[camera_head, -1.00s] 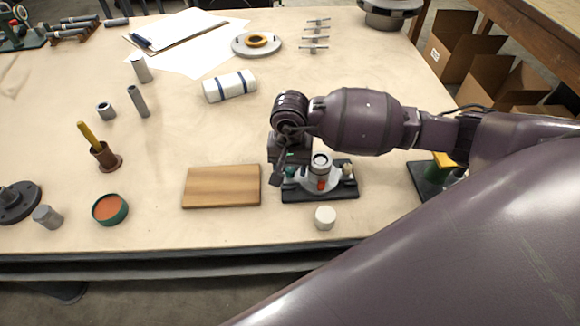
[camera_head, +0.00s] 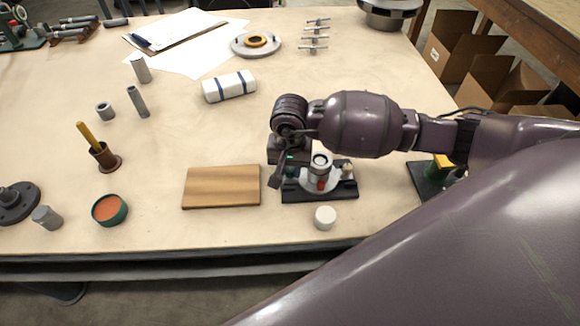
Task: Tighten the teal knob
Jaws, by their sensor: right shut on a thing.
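The split casing (camera_head: 320,178) is a pale grey round body with a dark-rimmed opening on top and a red-orange mark on its front. It sits on a black base plate (camera_head: 325,195). A cream knob (camera_head: 347,170) stands at its right side. My right gripper (camera_head: 282,175) points down at the casing's left side and is shut there. The teal knob on that side is now mostly or wholly hidden by the gripper; the grip itself is hard to see. My left gripper is not in view.
A wooden board (camera_head: 222,187) lies just left of the base plate. A white round cap (camera_head: 325,217) stands in front. A green tin (camera_head: 110,209) and a grey cylinder (camera_head: 46,217) are at front left. A black stand (camera_head: 432,180) is to the right, behind my arm.

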